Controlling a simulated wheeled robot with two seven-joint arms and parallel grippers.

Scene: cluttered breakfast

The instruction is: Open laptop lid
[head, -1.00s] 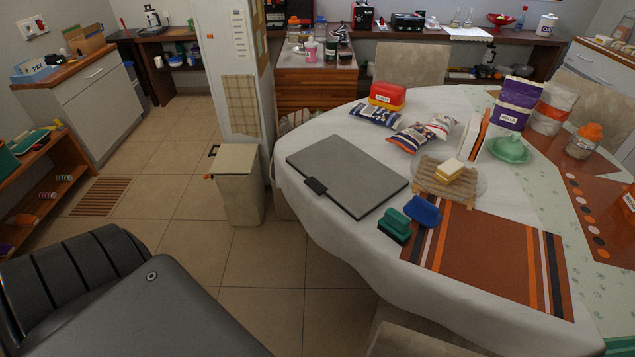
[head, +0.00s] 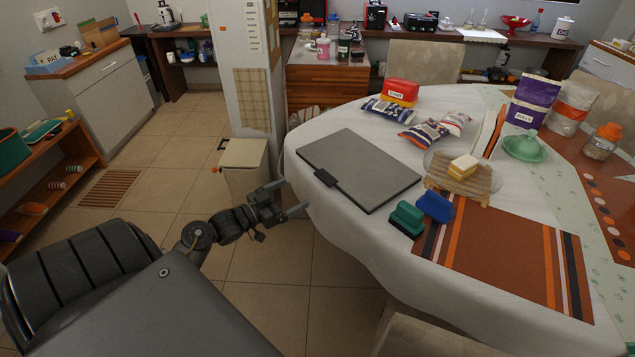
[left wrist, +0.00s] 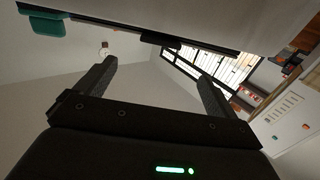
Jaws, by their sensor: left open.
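The grey laptop (head: 362,168) lies closed and flat on the white-clothed table. A black tab (head: 325,177) sits at its front left edge. My left gripper (head: 294,199) is open and empty, beside the table's left edge, apart from the laptop and to the lower left of the tab. In the left wrist view, the two fingers of the left gripper (left wrist: 155,82) are spread with nothing between them. The laptop's dark edge (left wrist: 215,47) and the tab (left wrist: 160,40) cross the top of that view. My right gripper is not in view.
Green and blue brushes (head: 407,218) lie at the laptop's lower right. A beige bin (head: 243,172) stands on the floor left of the table.

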